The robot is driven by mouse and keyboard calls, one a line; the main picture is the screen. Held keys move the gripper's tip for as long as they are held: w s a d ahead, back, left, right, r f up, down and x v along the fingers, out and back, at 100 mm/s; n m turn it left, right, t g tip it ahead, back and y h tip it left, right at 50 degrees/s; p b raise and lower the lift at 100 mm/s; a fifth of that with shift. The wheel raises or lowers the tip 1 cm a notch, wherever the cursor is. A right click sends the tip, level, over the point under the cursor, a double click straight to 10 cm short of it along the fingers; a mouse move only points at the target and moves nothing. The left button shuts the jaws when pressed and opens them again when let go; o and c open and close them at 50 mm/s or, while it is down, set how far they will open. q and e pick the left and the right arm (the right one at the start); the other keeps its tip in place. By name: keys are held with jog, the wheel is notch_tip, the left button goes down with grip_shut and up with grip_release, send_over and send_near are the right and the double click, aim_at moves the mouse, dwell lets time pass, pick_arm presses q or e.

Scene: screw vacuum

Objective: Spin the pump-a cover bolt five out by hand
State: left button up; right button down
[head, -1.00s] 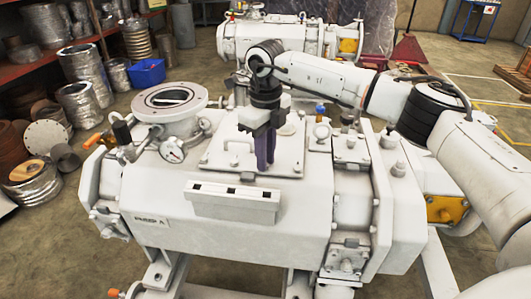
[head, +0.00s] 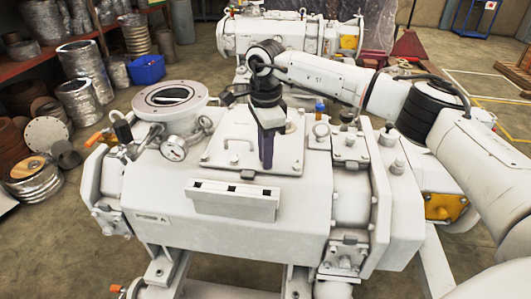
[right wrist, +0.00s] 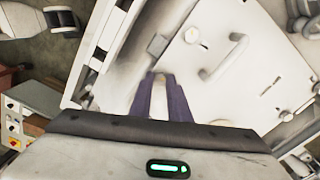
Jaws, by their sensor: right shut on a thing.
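The white pump (head: 180,215) stands in the middle of the head view, with its flat cover plate (head: 225,145) on top. The plate has a bar handle, and it also shows in the right wrist view (right wrist: 262,88). My right gripper (head: 267,164) points down with its purple fingers at the front edge of the plate. In the right wrist view its fingers (right wrist: 162,80) are close together at the plate's edge. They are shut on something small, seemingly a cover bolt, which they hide. My left gripper is in neither view.
A round port (head: 170,100) and a pressure gauge (head: 173,148) stand left of the plate. A slotted white box (head: 232,198) juts from the pump's front. Valves and fittings (head: 348,145) crowd the right side. Another pump (head: 290,35) stands behind.

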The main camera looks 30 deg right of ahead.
jog(key=n, duration=0.4)
jog(key=shift+s+f+n, duration=0.1)
jog(key=shift+f+n, duration=0.05)
jog(key=shift+n, duration=0.15)
jog(key=n, duration=0.4)
jog(key=shift+n, duration=0.3)
jog(key=n, duration=0.4)
jog(key=shift+f, duration=0.1)
jog(key=shift+s+n, duration=0.1)
jog(key=shift+n, duration=2.3)
jog(key=c, duration=1.7)
grip_release()
jog(key=shift+o, duration=0.2)
